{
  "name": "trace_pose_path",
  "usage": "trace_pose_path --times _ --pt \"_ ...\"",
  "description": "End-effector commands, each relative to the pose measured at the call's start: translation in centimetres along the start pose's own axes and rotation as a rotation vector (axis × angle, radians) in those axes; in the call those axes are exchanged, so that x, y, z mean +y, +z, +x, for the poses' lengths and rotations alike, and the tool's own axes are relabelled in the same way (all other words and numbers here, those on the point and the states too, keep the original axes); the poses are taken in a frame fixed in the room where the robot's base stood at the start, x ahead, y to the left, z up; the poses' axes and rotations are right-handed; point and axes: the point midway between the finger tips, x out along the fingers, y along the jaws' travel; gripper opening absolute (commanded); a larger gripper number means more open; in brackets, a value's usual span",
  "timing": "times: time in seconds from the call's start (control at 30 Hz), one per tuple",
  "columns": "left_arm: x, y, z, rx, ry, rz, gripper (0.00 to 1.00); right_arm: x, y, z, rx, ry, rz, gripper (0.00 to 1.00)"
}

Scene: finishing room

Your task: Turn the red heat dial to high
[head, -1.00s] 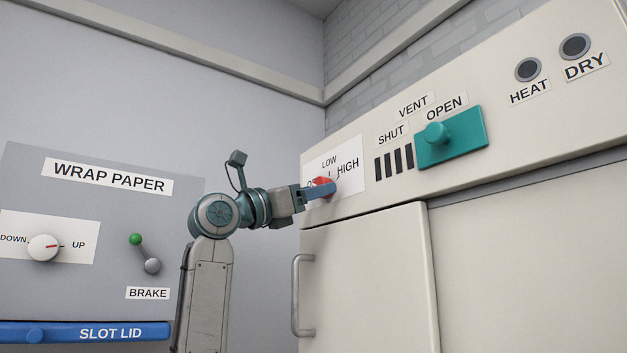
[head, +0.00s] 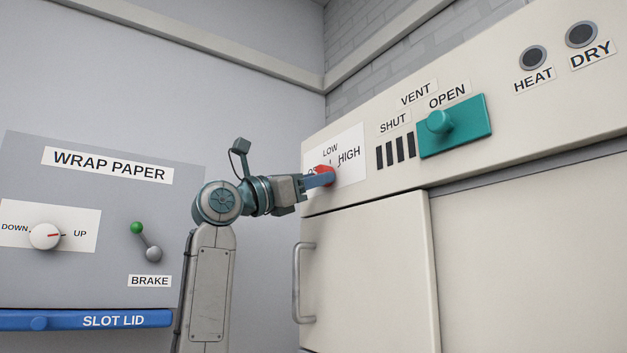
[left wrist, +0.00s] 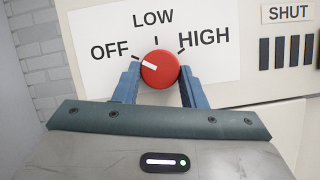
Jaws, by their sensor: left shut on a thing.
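The red heat dial (left wrist: 160,70) sits on a white plate (left wrist: 100,60) marked OFF, LOW and HIGH. In the left wrist view its white pointer line lies toward the left, on the OFF side. My left gripper (left wrist: 158,74) is shut on the dial, one blue finger on each side. In the head view the dial (head: 325,170) is partly hidden behind the fingers, and the OFF label is partly covered. My right gripper is in neither view.
Right of the dial are dark vent slots (head: 396,152) and a teal vent slider (head: 455,127) by OPEN. Below is a cabinet door with a vertical handle (head: 304,283). At left stands a grey WRAP PAPER panel (head: 95,270) with a white knob and a green-tipped lever.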

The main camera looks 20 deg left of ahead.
Motion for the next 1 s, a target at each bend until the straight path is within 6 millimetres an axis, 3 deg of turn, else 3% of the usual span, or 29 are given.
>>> trace_pose_path --times 0.47,1.0 --pt "0.6 0.2 0.1 -0.009 -0.144 0.351 0.15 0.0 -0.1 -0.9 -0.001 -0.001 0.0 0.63" --pt "1.0 0.6 0.2 -0.023 -0.341 0.825 0.15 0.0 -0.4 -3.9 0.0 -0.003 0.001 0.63"
